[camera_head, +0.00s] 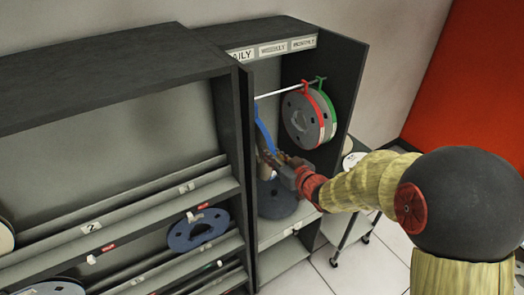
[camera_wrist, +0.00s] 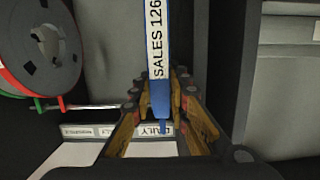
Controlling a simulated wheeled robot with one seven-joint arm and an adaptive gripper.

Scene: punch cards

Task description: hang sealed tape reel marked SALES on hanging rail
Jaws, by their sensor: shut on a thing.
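My gripper (camera_head: 276,160) is shut on the blue band of the tape reel marked SALES. In the wrist view, the reel's white label (camera_wrist: 156,40) reads "SALES 126" edge-on between the fingers (camera_wrist: 160,90). I cannot tell whether hook and rail touch. The rail also shows in the wrist view (camera_wrist: 92,106), left of the fingers.
A grey reel with red band (camera_head: 301,120) and a green-banded reel (camera_head: 329,112) hang at the rail's right. A dark disc (camera_head: 278,204) shows below my gripper. Cabinet side walls (camera_head: 345,85) flank the bay. A blue reel (camera_head: 198,230) sits on the left rack.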

